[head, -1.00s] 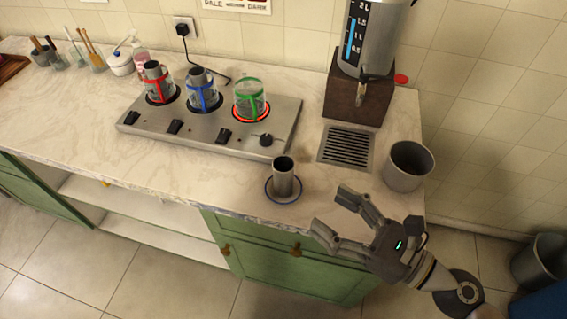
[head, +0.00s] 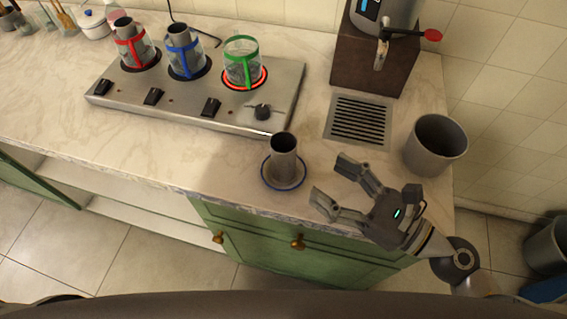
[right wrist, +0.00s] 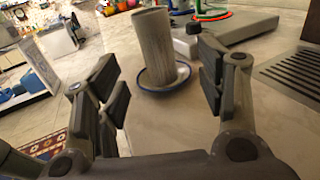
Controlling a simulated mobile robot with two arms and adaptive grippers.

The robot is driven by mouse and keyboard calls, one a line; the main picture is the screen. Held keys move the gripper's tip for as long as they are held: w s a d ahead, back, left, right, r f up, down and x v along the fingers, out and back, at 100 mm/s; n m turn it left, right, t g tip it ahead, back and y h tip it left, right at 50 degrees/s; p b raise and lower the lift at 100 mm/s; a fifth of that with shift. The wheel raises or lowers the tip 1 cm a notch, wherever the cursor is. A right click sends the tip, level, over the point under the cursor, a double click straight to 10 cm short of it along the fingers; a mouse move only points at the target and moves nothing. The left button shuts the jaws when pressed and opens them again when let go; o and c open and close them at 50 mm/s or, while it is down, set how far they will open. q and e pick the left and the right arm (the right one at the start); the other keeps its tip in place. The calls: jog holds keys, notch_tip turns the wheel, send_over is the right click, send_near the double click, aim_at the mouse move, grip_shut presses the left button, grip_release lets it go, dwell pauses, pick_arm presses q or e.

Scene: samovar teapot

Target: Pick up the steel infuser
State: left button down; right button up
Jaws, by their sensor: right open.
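The steel infuser (head: 284,156) is a dark grey metal cylinder standing upright on a white saucer with a blue rim (head: 269,181), near the counter's front edge. My right gripper (head: 333,182) is open and empty, to the right of the infuser and apart from it, with its fingers pointing toward it. In the right wrist view, the infuser (right wrist: 154,47) stands ahead, between and beyond the open fingers (right wrist: 163,85). Two similar steel cylinders sit in the red-framed glass (head: 134,53) and the blue-framed glass (head: 186,62). My left gripper is not in view.
A steel hot plate (head: 190,110) with knobs holds the glasses, including a green-framed one (head: 243,68) on a glowing red ring. A grey metal cup (head: 434,147) stands right of my right gripper. A drip grate (head: 358,118) lies before the samovar (head: 373,55). The counter left of the saucer is clear.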

aim_at(293, 164)
jog(key=shift+f, duration=0.65)
jog(key=shift+w+a+r, duration=0.1)
jog(key=p+x, duration=0.2)
jog(key=x, duration=0.2)
jog(key=shift+w+a+r+p, duration=0.1)
jog(key=shift+w+r+p, duration=0.1)
jog(key=shift+p, duration=0.1)
jog(key=shift+w+a+f, duration=0.1)
jog(key=shift+w+a, duration=0.1)
jog(key=shift+a, duration=0.3)
jog(key=shift+w+a+p, duration=0.2)
jog(key=shift+a+p, duration=0.1)
jog(key=shift+p, duration=0.2)
jog(key=p+x, duration=0.1)
jog(key=x, duration=0.2)
jog(key=shift+a+p, duration=0.35)
jog(key=shift+w+a, duration=0.3)
jog(key=shift+a, duration=0.05)
jog(key=c, duration=1.1)
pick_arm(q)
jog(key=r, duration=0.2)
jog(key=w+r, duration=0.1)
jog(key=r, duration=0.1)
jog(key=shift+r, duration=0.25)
